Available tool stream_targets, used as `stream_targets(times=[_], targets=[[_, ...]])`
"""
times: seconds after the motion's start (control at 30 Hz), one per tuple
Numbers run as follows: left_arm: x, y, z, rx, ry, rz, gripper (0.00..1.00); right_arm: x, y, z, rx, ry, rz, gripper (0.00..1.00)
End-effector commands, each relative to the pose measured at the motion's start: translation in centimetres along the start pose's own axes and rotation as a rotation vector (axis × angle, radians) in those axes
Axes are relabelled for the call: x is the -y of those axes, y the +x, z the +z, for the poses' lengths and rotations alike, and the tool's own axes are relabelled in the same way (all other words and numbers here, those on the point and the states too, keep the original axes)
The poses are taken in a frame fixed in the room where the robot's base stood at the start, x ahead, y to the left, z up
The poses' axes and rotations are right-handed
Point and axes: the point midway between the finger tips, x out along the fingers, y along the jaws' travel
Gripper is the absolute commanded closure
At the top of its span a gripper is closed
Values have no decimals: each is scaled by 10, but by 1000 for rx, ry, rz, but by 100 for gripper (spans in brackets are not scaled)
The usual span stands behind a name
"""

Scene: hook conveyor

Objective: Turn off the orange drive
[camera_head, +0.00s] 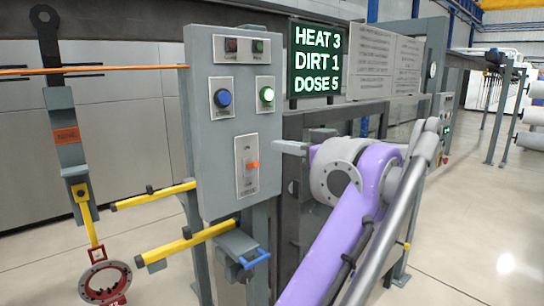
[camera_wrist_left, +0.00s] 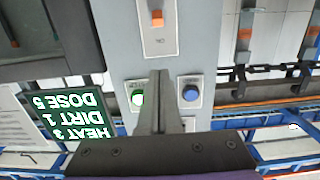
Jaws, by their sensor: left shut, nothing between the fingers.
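The orange drive switch (camera_head: 252,166) sits around the middle of its light plate on the grey control panel (camera_head: 213,150). Its small lettering is too blurred to read. In the left wrist view the orange switch (camera_wrist_left: 156,18) is at the top, turned upside down. My left gripper (camera_head: 280,147) is shut and empty, its fingers just right of the panel in the head view, apart from the switch. In the left wrist view my left fingertips (camera_wrist_left: 158,74) point up toward the switch plate, between the green and blue buttons. My right gripper is not in view.
A lit green button (camera_head: 266,95) and a blue button (camera_head: 223,98) sit above the switch. A dark display (camera_head: 317,62) reads HEAT 3, DIRT 1, DOSE 5. Yellow bars (camera_head: 186,244) jut out left of the panel, near a hanging hook (camera_head: 68,150).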

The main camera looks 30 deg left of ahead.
Motion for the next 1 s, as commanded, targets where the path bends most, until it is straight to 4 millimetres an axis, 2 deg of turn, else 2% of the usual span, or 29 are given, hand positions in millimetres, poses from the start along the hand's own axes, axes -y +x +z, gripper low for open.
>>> stream_targets(times=[0.3, 0.43, 0.57, 0.93, 1.0], targets=[[0, 0, 0, 1, 1, -3, 100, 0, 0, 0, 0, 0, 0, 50], [1, 8, 0, 0, 0, -4, 100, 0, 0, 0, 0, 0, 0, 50], [2, 27, 0, -1, 0, -7, 100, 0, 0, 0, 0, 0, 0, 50], [2, 105, -1, -1, -1, -6, 100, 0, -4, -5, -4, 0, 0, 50], [0, 96, 16, 1, 2, 1, 100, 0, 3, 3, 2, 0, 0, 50]])
